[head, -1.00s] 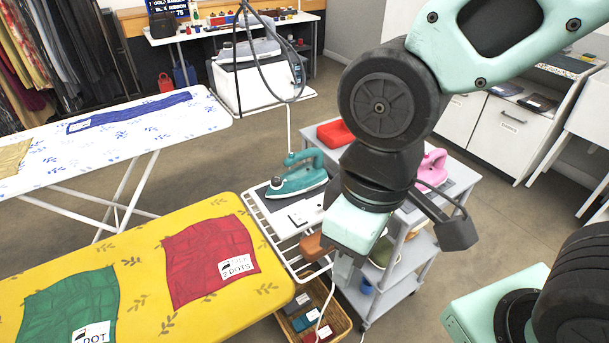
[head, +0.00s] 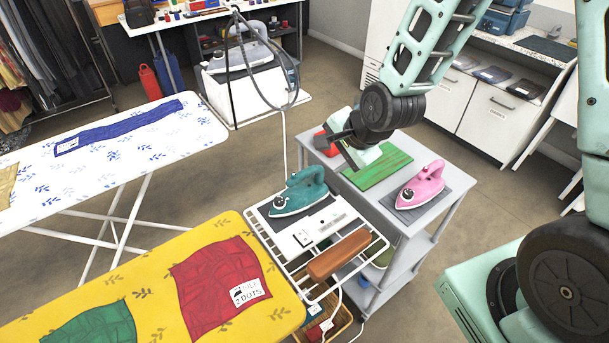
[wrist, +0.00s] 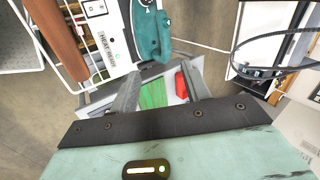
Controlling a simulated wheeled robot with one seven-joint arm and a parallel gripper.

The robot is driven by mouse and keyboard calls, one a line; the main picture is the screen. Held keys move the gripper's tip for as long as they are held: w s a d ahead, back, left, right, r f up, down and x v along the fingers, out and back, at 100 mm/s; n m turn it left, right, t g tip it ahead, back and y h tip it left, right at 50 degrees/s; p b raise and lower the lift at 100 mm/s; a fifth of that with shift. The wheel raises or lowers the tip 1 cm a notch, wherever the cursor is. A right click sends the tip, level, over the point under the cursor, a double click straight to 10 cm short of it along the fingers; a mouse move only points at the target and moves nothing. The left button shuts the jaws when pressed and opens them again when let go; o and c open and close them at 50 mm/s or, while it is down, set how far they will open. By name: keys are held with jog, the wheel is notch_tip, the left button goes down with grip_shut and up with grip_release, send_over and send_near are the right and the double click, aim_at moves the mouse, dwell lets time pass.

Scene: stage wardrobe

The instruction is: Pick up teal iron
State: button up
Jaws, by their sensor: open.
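The teal iron (head: 299,194) rests on a dark pad on the white wire rack at the end of the yellow ironing board. It also shows at the top of the wrist view (wrist: 152,34), partly cut off by the frame edge. My gripper (head: 346,152) is open and empty. It hangs above the grey trolley, behind and to the right of the teal iron, apart from it. In the wrist view my two fingers (wrist: 162,92) have the green board beyond them, with the iron past their tips.
The grey trolley (head: 413,229) holds a green board (head: 378,167), a pink iron (head: 421,186) on a dark mat and a red item (head: 324,142). A brown padded block (head: 340,254) lies on the rack's near side. A steam station (head: 250,78) with looping hose stands behind.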

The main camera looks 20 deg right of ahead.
jog(key=m+p, duration=0.1)
jog(key=p, duration=0.2)
send_near(310, 170)
jog(key=x, duration=0.6)
jog(key=shift+s+f, duration=0.1)
jog(key=shift+f, duration=0.1)
jog(key=p+x, duration=0.3)
jog(key=x, duration=0.1)
jog(key=shift+r, duration=0.15)
jog(key=shift+x, duration=0.75)
jog(key=shift+r, duration=0.1)
grip_shut()
